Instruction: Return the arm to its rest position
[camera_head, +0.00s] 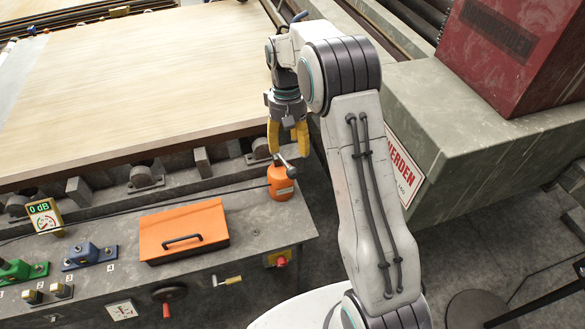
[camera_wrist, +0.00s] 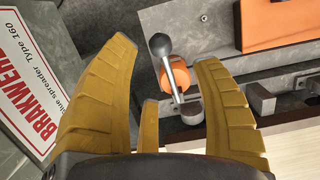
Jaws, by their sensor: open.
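My arm reaches up from the bottom of the head view and bends over at the top, with my gripper (camera_head: 289,154) hanging downward. Its yellow fingers are spread apart and hold nothing. Just below the fingertips in the head view is an orange device (camera_head: 281,183) with a grey lever, standing on the right end of the grey bench. I cannot tell whether a finger touches the lever.
A large wood veneer sheet (camera_head: 140,75) lies behind the bench (camera_head: 240,255). The bench carries an orange box with a handle (camera_head: 183,230), a dB gauge (camera_head: 44,214), and green and blue devices. A grey-green machine (camera_head: 440,130) with a red block (camera_head: 515,45) stands close right of my arm.

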